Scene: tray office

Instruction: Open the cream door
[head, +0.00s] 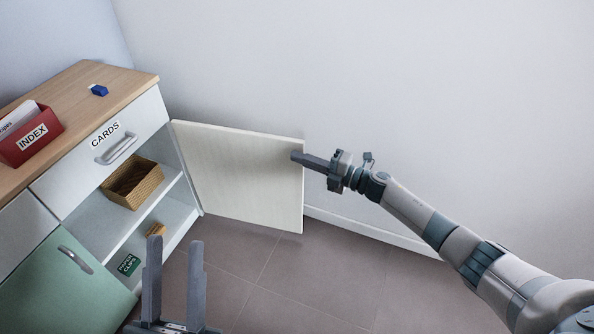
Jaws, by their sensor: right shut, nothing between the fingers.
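The cream door (240,178) stands swung wide open on the right side of the cabinet, its flat face toward me. My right gripper (296,156) is shut and empty, with its fingertips over the upper right part of the door, near its free edge. I cannot tell whether the tips touch it. My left gripper (175,245) is open and empty at the bottom of the view, in front of the cabinet. The door's handle is not visible.
The open compartment holds a wicker basket (132,184) and a green paper clips box (129,265). A green door (66,285) is shut at left. Above is the CARDS drawer (104,146). A red index box (30,135) and blue object (99,90) sit on top.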

